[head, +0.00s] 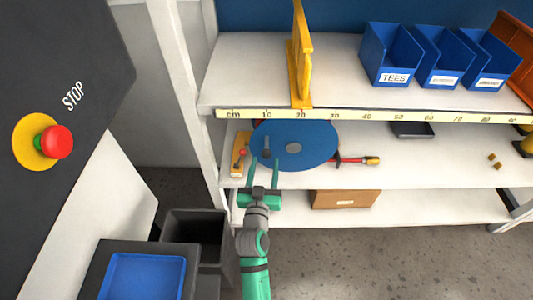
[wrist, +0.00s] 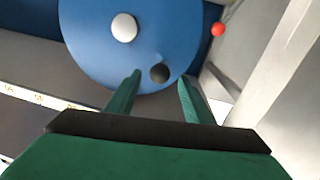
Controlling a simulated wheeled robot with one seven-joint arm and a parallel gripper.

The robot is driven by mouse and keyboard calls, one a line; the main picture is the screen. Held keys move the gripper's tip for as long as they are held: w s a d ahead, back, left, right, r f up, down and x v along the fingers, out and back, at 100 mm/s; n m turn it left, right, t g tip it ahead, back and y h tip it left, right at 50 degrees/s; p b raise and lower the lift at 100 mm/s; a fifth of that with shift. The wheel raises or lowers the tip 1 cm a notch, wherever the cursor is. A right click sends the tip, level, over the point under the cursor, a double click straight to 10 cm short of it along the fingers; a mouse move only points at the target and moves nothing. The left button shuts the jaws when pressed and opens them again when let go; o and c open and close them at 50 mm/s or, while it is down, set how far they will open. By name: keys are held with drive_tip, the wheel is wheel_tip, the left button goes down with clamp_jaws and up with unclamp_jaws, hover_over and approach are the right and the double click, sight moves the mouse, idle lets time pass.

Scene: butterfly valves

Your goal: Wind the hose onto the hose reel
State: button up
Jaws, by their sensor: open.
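The hose reel (head: 318,141) is a blue disc with a grey hub (head: 294,148) on the middle shelf. A dark crank knob (head: 267,153) stands out near its left side; the knob also shows in the wrist view (wrist: 159,73). A red hose end with a yellow nozzle (head: 372,161) sticks out to the right of the reel. The wound part of the hose is mostly hidden behind the disc. My gripper (head: 264,165) is open and empty in front of the reel. In the wrist view, the knob appears between my fingertips (wrist: 160,80); contact is not visible.
A yellow bracket with a red ball (head: 242,153) stands just left of the reel, close to the white shelf post (head: 190,80). A yellow stand (head: 301,60) and blue bins (head: 390,55) are on the shelf above. A cardboard box (head: 345,199) sits below.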

sight(265, 158)
drive_tip(key=shift+w+d, duration=0.15)
drive_tip(key=shift+w, duration=1.2)
drive_tip(key=shift+w+d, duration=0.15)
drive_tip(key=shift+w, duration=1.2)
clamp_jaws()
